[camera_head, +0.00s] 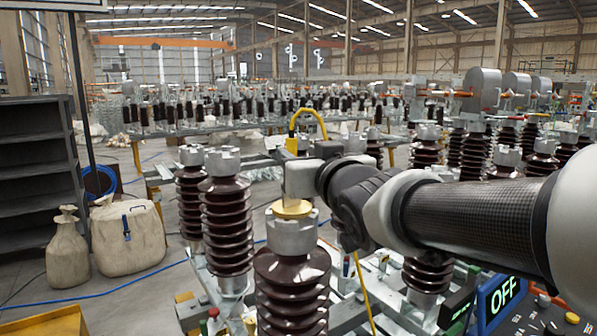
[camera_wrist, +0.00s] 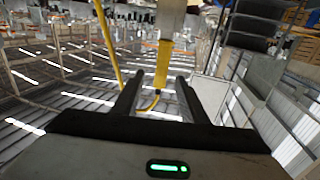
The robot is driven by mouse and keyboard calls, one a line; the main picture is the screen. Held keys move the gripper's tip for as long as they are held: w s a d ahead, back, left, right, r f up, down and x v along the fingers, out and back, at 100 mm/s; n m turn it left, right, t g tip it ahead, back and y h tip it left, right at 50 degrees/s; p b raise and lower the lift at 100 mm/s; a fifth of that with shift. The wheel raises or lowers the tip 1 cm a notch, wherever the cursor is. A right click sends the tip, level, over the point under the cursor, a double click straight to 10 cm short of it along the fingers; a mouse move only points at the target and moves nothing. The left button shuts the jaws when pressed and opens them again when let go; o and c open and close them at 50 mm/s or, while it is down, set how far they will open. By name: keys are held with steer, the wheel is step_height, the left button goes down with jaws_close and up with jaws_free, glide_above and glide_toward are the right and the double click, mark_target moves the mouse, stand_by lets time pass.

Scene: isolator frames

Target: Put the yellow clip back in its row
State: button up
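The yellow clip (camera_head: 291,144) is upright, with a grey metal block below its yellow body and a yellow cable looping over the top. The block is over the cap of the front insulator (camera_head: 291,275), at a yellow disc (camera_head: 292,209); I cannot tell whether it touches. My gripper (camera_head: 309,147) reaches in from the right at the height of the yellow body. In the wrist view, which looks upside down, my two dark fingers (camera_wrist: 158,82) stand apart with the clip's yellow body (camera_wrist: 163,62) between them and gaps visible on both sides.
Ribbed brown insulators with grey caps (camera_head: 225,215) stand close on the left, and more stand on the right. A control box reading OFF (camera_head: 500,298) is at lower right. Sacks (camera_head: 127,238) and a dark shelf (camera_head: 35,190) stand left. The yellow cable hangs below my arm.

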mark_target(293, 151)
steer(key=p+x, duration=0.1)
steer(key=x, duration=0.4)
steer(key=shift+w+a, duration=0.1)
jaws_close()
